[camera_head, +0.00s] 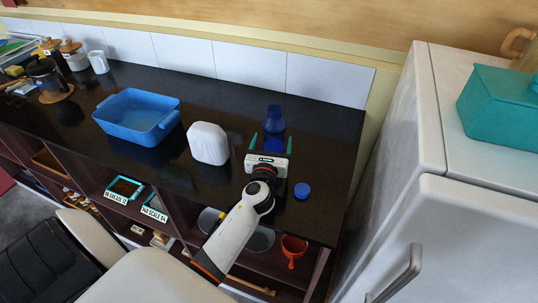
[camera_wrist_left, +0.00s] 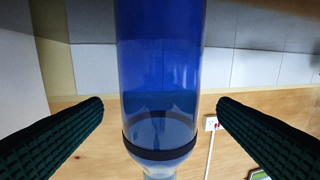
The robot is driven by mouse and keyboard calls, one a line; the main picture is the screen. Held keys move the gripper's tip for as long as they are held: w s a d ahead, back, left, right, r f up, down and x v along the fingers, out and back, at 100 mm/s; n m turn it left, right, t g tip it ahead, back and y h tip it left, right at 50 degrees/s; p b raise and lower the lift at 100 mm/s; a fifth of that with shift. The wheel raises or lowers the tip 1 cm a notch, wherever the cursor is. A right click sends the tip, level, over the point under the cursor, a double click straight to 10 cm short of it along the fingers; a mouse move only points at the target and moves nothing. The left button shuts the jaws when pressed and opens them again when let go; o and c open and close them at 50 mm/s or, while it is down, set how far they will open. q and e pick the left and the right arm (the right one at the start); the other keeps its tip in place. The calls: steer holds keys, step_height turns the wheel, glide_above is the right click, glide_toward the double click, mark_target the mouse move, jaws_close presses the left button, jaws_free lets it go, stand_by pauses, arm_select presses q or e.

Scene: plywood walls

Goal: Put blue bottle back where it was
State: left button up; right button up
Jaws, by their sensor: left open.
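The blue bottle (camera_head: 274,121) stands upright on the dark counter near its right end, close to the white wall tiles. My left gripper (camera_head: 271,142) is open in front of it, its two teal fingers pointing toward the bottle. In the left wrist view, the translucent blue bottle (camera_wrist_left: 160,75) with a dark ring fills the middle between the finger pads (camera_wrist_left: 160,105). Gaps show on both sides, so the fingers do not appear to touch it. The bottle appears upside down in that view. My right gripper is not in view.
A blue round lid (camera_head: 302,190) lies on the counter right of my left arm. A white container (camera_head: 208,143) and a blue bin (camera_head: 137,130) stand to the left. A white fridge (camera_head: 400,130) with a teal box (camera_head: 500,110) on top borders the right.

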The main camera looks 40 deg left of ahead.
arm_select(q)
steer(key=v, duration=0.6)
steer(key=shift+s+d+b, duration=0.1)
steer(key=shift+s+b, duration=0.05)
steer(key=shift+b, duration=0.2)
